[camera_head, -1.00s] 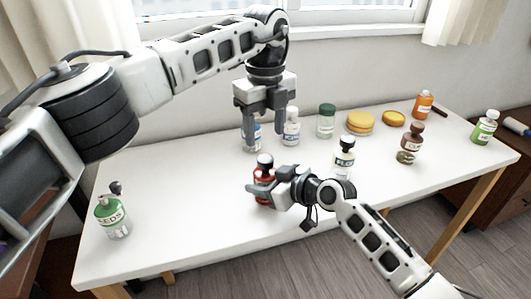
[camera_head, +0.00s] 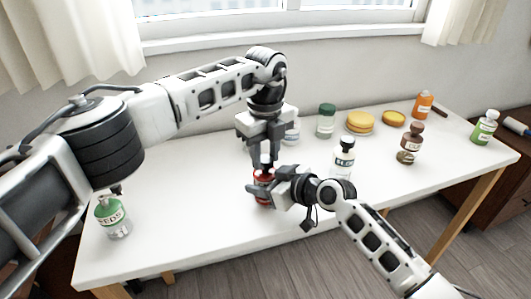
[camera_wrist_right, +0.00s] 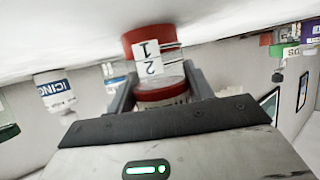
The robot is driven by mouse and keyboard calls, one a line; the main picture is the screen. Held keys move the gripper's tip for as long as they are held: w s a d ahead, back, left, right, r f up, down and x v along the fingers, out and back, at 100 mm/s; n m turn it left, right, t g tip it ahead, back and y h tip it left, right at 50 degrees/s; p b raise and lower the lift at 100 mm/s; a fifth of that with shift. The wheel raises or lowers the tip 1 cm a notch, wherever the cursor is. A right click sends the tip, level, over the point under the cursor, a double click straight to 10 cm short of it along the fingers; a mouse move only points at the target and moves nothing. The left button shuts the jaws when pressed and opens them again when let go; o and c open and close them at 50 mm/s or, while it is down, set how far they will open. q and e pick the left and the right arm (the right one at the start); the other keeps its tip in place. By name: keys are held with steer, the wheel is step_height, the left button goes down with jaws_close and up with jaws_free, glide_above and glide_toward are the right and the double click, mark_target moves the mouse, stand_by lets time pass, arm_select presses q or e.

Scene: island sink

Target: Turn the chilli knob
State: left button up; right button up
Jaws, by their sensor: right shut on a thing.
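The chilli bottle (camera_head: 264,186) is red and stands on the white table in the head view. My right gripper (camera_head: 262,190) is shut on its body from the right. In the right wrist view the red bottle (camera_wrist_right: 152,45), with a white label reading 1 and 2, shows upside down between the fingers of the right gripper (camera_wrist_right: 165,85). My left gripper (camera_head: 264,157) points down over the bottle top, its fingers apart and around the dark knob, which they largely hide. I cannot tell whether the fingers touch the knob.
A green seeds bottle (camera_head: 113,217) stands at the table's left.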

mark_target(265, 158)
arm_select(q)
steer(key=m, duration=0.5)
steer(key=shift+m, duration=0.3)
steer(key=o, duration=1)
step_height(265, 158, up, 12)
